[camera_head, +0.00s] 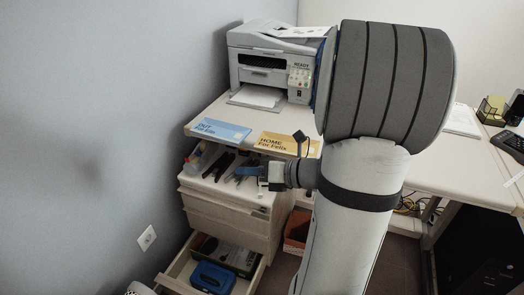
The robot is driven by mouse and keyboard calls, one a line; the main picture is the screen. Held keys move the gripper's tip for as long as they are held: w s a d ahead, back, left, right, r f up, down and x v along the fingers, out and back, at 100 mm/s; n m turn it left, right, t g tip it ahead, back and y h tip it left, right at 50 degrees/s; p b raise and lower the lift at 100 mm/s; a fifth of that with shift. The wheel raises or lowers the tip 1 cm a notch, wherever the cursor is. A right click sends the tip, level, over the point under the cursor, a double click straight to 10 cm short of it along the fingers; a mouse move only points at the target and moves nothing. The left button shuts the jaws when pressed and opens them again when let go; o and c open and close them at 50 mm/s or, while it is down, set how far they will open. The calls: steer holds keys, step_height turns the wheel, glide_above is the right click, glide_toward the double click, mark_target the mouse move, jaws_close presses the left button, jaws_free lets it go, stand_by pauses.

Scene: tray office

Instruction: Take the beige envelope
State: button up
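I cannot make out a beige envelope in this view. My arm rises large in the right middle and hides part of the desk and wall behind it. My gripper (263,182) points left, in front of the cabinet's upper open drawer (220,190). It is small here, and I cannot tell whether its fingers are open or shut. I see nothing clearly held in it.
A printer (262,65) stands on the desk, with paper below and on top. A blue OUT mat (220,131) and a yellow HOME mat (286,145) lie at the front edge. The lower drawer (178,270) is open, holding a blue case (212,277).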

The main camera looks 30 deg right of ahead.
steer(key=d+f+m+t+h+b, duration=0.35)
steer(key=d+f+m+h, duration=0.2)
steer(key=d+m, duration=0.45)
steer(key=d+f+m+t+h+b, duration=0.35)
steer(key=d+f+m+h, duration=0.2)
steer(key=d+m, duration=0.5)
steer(key=w+d+n, duration=0.2)
steer(key=w, duration=0.7)
steer(key=shift+f, duration=0.3)
jaws_close()
steer(key=s+r+p, duration=0.3)
steer(key=s+p, duration=0.1)
steer(key=s, duration=0.3)
steer(key=s+a+r+p, duration=0.1)
steer(key=s+r+p, duration=0.3)
steer(key=s, duration=0.3)
steer(key=shift+r, duration=0.3)
